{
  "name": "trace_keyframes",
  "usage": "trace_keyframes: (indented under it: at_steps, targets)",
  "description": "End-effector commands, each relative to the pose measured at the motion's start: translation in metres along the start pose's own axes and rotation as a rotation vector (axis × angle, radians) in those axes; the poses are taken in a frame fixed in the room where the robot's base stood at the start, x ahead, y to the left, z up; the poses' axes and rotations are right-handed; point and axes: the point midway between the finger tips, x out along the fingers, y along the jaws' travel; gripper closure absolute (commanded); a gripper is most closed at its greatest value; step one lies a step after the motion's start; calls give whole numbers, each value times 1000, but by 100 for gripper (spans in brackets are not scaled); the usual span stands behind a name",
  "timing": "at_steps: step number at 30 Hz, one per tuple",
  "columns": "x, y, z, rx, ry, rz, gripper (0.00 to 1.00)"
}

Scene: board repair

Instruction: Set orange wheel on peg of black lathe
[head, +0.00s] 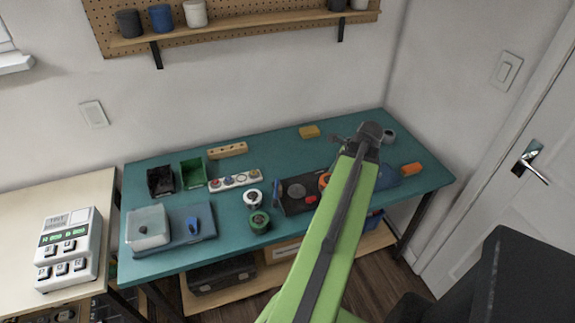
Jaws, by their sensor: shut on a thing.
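The black lathe (293,206) stands near the front middle of the teal table, with a round grey disc on top and a red part at its front. An orange round thing (324,181), which looks like the orange wheel, shows at the lathe's right end. The green link of my arm covers most of it. I cannot tell whether it rests on the lathe or is held above it, and the lathe's peg cannot be made out. My gripper is hidden behind my own arm.
A power strip (234,181), two bins and a blue tray (201,235) lie further left. An orange block (411,169) lies at right. The table's back middle is mostly clear.

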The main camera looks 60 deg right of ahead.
Motion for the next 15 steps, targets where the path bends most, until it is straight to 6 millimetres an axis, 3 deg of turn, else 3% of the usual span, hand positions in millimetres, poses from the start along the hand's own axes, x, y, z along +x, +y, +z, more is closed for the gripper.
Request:
trace_keyframes:
  at_steps: [8, 15]
  targets:
    - [3, -2, 10, -10, 0, 4, 86]
    - [18, -19, 54, -14, 1, 6, 86]
